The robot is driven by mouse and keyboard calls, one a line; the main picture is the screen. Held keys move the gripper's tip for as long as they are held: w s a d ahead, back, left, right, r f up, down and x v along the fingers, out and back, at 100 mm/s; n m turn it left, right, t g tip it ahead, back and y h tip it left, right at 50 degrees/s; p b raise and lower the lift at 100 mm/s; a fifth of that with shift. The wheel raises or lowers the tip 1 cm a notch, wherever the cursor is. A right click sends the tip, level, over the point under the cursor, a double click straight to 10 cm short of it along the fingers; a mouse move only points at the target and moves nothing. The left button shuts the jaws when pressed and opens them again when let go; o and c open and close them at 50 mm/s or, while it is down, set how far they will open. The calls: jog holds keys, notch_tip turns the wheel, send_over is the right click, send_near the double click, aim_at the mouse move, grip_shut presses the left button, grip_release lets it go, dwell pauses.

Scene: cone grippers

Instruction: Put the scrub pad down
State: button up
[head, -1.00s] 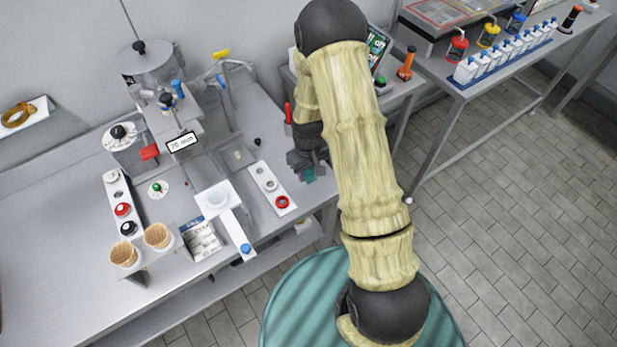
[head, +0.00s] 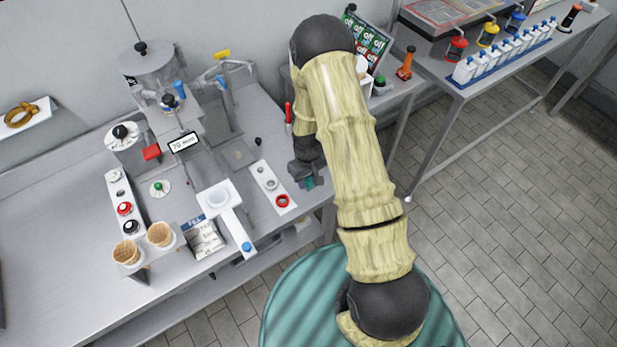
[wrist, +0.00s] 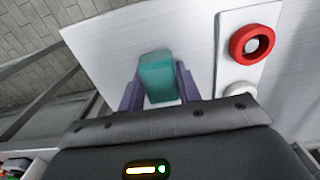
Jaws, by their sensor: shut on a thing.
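The teal scrub pad (wrist: 158,78) is held between the two purple-grey fingers of my gripper (wrist: 160,88) in the wrist view. In the head view my gripper (head: 304,177) is at the right end of the steel counter (head: 70,245), and a bit of the teal pad (head: 309,184) shows below it. The gripper is shut on the pad. The counter's pale top lies beneath and around it in the wrist view. I cannot tell whether the pad touches the counter.
A white panel with a red ring (head: 282,201) lies just left of my gripper. A red-handled tool (head: 289,113) stands behind it. The counter's right edge is close by. Two cones (head: 160,235) in a holder, a paper packet (head: 203,238) and a machine stand further left.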

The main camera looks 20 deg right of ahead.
aim_at(308, 178)
jog(key=shift+s+f+b, duration=0.15)
jog(key=shift+f+b, duration=0.2)
jog(key=o, duration=1.1)
jog(key=shift+s+d+f, duration=0.1)
jog(key=shift+f, duration=0.05)
jog(key=shift+s+a, duration=0.1)
jog(key=shift+a, duration=0.1)
jog(key=shift+r, duration=0.45)
jog(key=shift+w+d+r+b, duration=0.15)
jog(key=shift+r+b, duration=0.5)
jog(key=shift+r, duration=2.4)
jog(key=shift+w+r+b, duration=0.15)
jog(key=shift+r+b, duration=0.45)
jog(key=shift+r, duration=2.45)
